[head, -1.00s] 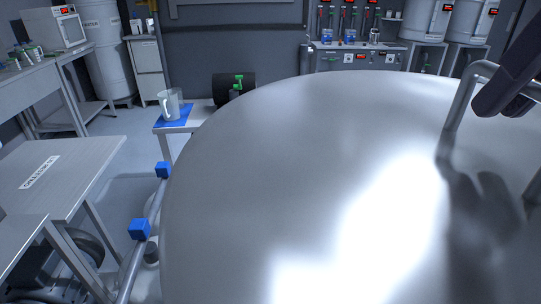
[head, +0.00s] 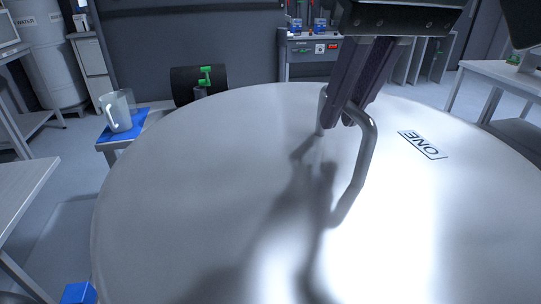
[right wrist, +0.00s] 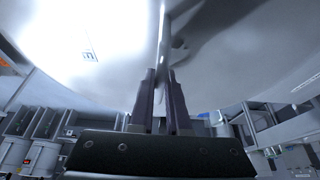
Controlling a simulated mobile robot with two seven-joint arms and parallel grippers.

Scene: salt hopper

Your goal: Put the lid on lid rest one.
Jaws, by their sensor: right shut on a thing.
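The lid (head: 230,150) is a large round steel disc with a bent bar handle (head: 366,160) and a label reading ONE. It fills most of the head view. My right gripper (head: 347,118) comes down from above and is shut on the handle. In the right wrist view the lid (right wrist: 70,25) spans the top, and my right gripper's two fingers (right wrist: 160,78) close around the handle (right wrist: 163,40). The lid hides what lies beneath it. I cannot pick out lid rest one. My left gripper is not in view.
A small side table with a blue mat (head: 140,116) and a grey jug (head: 117,108) stands behind the lid at left. A table (head: 500,72) stands at right. Bare floor (head: 58,225) shows at left.

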